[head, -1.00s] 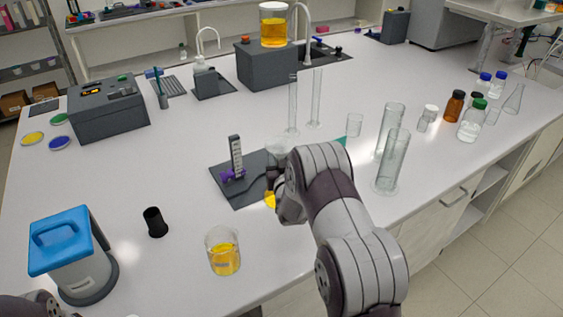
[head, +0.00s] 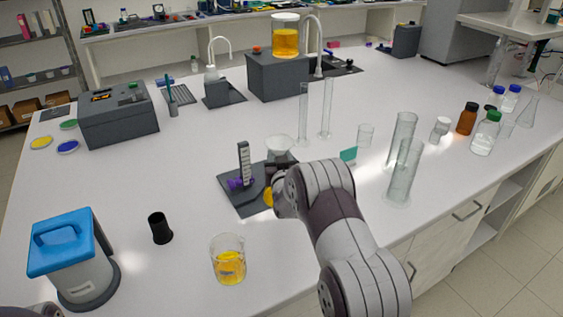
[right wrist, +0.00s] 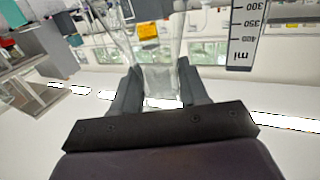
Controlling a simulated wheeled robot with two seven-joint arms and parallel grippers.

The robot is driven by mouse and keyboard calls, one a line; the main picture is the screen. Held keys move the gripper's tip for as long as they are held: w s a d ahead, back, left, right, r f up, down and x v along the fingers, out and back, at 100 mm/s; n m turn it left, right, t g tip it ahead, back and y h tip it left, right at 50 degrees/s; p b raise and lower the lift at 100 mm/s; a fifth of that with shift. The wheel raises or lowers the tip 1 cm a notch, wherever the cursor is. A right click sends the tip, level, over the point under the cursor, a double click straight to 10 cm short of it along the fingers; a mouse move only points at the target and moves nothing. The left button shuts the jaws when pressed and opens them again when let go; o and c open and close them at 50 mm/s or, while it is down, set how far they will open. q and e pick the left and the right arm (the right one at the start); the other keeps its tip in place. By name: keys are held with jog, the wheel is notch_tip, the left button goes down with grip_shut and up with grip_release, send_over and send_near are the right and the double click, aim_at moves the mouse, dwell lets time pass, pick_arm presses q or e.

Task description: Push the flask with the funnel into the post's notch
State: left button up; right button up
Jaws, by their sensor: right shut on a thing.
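The post (head: 244,160) stands upright on a dark base plate (head: 231,194), with a white scale and a purple part low on it. Its scale shows at top right of the right wrist view (right wrist: 244,35). The clear funnel (head: 279,143) sits upright just right of the post, atop the flask. Of the flask, only yellow liquid (head: 268,197) shows below my gripper. My right gripper (right wrist: 158,92) is shut on the flask's clear neck, its fingers on both sides. In the head view my right wrist hides most of the flask. The notch cannot be made out. My left gripper is out of view.
A beaker of yellow liquid (head: 228,262), a black cup (head: 159,228) and a blue-topped device (head: 66,245) stand at front left. Tall glass cylinders (head: 402,180) stand right of my arm. A teal piece (head: 348,154) is behind it. Open table lies left of the base.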

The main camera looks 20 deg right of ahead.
dwell(0.3)
jog(key=shift+w+b, duration=0.45)
jog(key=shift+b, duration=0.05)
jog(key=o, duration=1.4)
jog(key=shift+c, duration=0.2)
